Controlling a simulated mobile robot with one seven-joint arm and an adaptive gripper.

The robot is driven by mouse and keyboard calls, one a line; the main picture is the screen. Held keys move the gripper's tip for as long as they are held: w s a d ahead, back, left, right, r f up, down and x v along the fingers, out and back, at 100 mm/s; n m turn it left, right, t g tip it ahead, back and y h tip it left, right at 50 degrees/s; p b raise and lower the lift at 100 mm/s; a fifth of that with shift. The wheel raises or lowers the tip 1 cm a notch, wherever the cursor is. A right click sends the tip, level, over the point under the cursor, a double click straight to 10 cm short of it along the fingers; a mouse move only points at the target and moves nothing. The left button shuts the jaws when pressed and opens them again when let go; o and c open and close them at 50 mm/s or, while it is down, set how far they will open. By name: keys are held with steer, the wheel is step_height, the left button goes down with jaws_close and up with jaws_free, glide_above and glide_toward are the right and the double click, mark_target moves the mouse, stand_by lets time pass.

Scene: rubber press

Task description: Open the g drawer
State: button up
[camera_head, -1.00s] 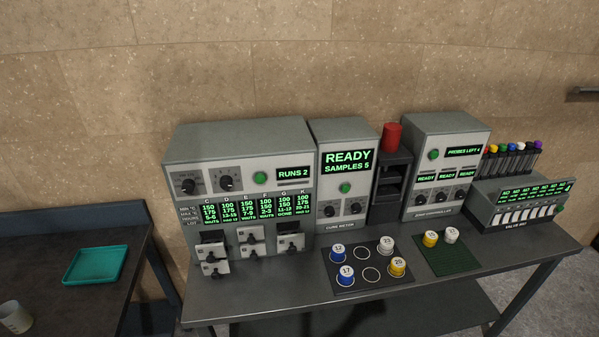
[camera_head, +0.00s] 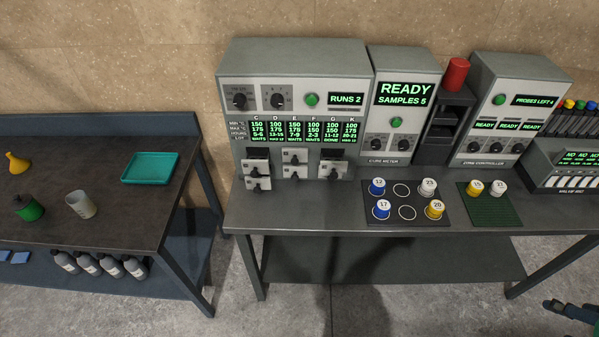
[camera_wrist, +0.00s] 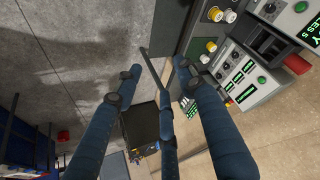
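The grey oven unit (camera_head: 296,60) stands on the right-hand table in the head view. Small drawers with black handles sit below in three columns. The right-hand drawer front (camera_head: 333,168) lies under the G column; its letter is too small to read, so I cannot confirm it is G. My gripper (camera_wrist: 155,76) has its fingers apart and holds nothing visible in the wrist view. It is away from the drawers.
A mat (camera_head: 404,221) with numbered blue, white and yellow pots lies before the cure meter (camera_head: 398,147). A green mat (camera_head: 489,214) holds two more pots. The left table carries a teal tray (camera_head: 151,168). Open floor (camera_head: 385,310) lies in front.

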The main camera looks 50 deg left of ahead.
steer(key=w+a+f+n+y, duration=0.1)
steer(key=w+a+f+y, duration=0.1)
steer(key=w+a, duration=0.55)
steer(key=w+a+f+n+y, duration=0.15)
steer(key=w+a, duration=0.25)
steer(key=a, duration=0.7)
steer(key=w+a+f+n+t+y+b, duration=0.1)
steer(key=a+f, duration=0.2)
steer(key=a, duration=0.5)
steer(key=w+a+f+n+t+y+b, duration=0.15)
steer(key=a+f, duration=0.25)
steer(key=a, duration=0.4)
steer(key=n+y, duration=0.3)
glide_toward(295, 179)
steer(key=s+a+v, duration=0.1)
steer(key=v, duration=0.4)
steer(key=shift+d+t+b, duration=0.3)
steer(key=shift+t+b, duration=0.05)
steer(key=shift+w+f, duration=0.1)
steer(key=b+x, duration=0.2)
steer(key=x, duration=1.1)
steer(key=shift+w+a+f+b, duration=0.1)
steer(key=shift+w+f+b, duration=0.2)
